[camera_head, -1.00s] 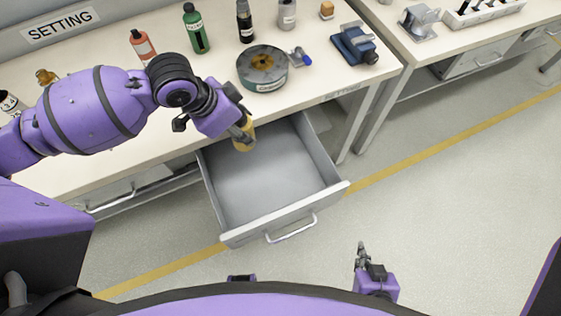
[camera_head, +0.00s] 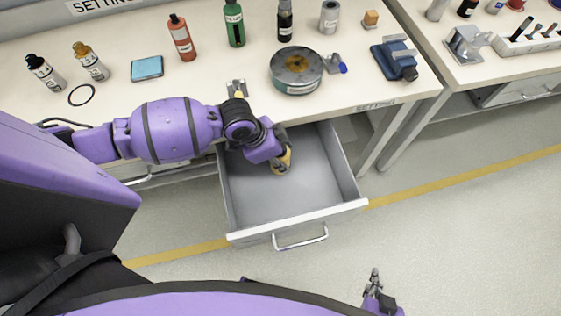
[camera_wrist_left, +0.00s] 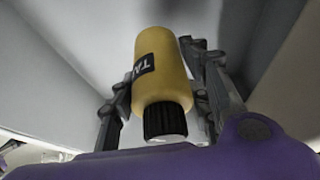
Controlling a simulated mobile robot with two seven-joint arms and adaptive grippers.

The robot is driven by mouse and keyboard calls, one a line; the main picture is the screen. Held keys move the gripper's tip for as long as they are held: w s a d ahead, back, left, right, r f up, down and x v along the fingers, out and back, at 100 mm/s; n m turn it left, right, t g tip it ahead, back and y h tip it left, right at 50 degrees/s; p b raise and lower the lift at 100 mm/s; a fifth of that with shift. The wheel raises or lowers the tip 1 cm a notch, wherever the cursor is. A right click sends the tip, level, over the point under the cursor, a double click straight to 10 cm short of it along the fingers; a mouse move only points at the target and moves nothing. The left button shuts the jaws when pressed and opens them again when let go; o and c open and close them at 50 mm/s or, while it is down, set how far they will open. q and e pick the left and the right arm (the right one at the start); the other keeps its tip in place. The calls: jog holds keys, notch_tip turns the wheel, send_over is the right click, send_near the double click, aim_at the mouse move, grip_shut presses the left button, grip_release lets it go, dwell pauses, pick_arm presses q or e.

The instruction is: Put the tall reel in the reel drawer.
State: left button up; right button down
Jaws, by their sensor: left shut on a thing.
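The drawer (camera_head: 300,198) below the bench is pulled out; its grey interior is otherwise bare. My left gripper (camera_head: 280,166) is inside the drawer outline near the back, shut on a yellow bottle. The yellow bottle (camera_head: 284,157) is partly hidden by the gripper; in the left wrist view the bottle (camera_wrist_left: 163,70) has a black ribbed cap and a dark label, with a finger on each side. I cannot tell whether it touches the drawer floor. No object is clearly a tall reel. My right gripper (camera_head: 374,279) is low over the floor, too small to judge.
On the bench, a round green-grey tin (camera_head: 297,73) stands behind the drawer, with a blue vise (camera_head: 394,60) to its right. A red bottle (camera_head: 181,40), a green bottle (camera_head: 234,24) and a grey cylinder (camera_head: 329,16) stand farther back. Floor before the drawer is clear.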

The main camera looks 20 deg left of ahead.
pick_arm(q)
notch_tip(320, 180, down, 5)
jog(key=shift+r, duration=0.2)
pick_arm(e)
jog(key=shift+s+f, duration=0.25)
jog(key=shift+f, duration=0.1)
pick_arm(q)
jog(key=shift+b, duration=0.3)
pick_arm(e)
jog(key=shift+s, duration=0.1)
pick_arm(q)
jog(key=o, duration=1.3)
jog(key=shift+f, duration=0.1)
pick_arm(e)
jog(key=shift+s+f, duration=0.1)
jog(key=shift+s, duration=0.05)
pick_arm(q)
jog(key=shift+a+r, duration=0.1)
jog(key=shift+r, duration=0.45)
jog(key=shift+p+v, duration=0.7)
jog(key=shift+v, duration=4.9)
pick_arm(e)
jog(key=shift+d+r, duration=0.1)
jog(key=shift+r, duration=0.55)
